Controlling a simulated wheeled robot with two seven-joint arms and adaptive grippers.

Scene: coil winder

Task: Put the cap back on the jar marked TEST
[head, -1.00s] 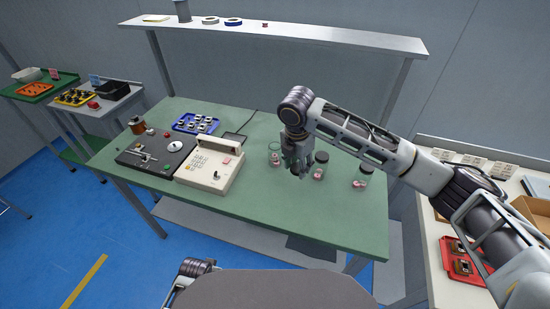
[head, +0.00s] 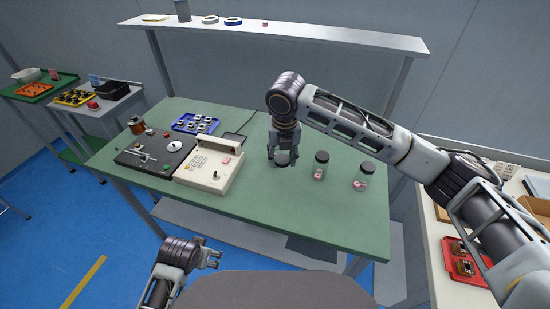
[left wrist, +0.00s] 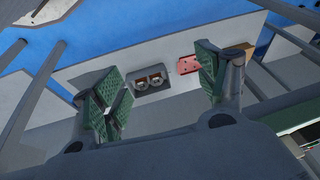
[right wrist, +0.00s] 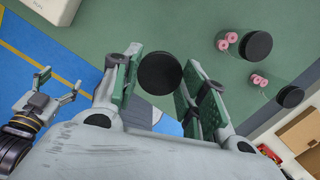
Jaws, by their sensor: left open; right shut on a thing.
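My right gripper (head: 284,162) is over the left jar's place on the green bench, its fingers pointing down. In the right wrist view, a round black cap (right wrist: 159,74) sits between the fingers of my right gripper (right wrist: 165,82), which is shut on it. The left jar is mostly hidden behind the fingers and cap, so I cannot tell whether the cap touches its rim. No TEST marking is readable. My left gripper (head: 210,259) is open and empty, low in front of the bench; its spread fingers (left wrist: 160,90) also show in the left wrist view.
Two capped glass jars, a middle one (head: 320,167) and a right one (head: 363,177), stand to the right with pinkish contents. A beige instrument (head: 210,166), a black winder (head: 153,157) and a blue tray (head: 197,123) are left. The bench front (head: 300,215) is clear.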

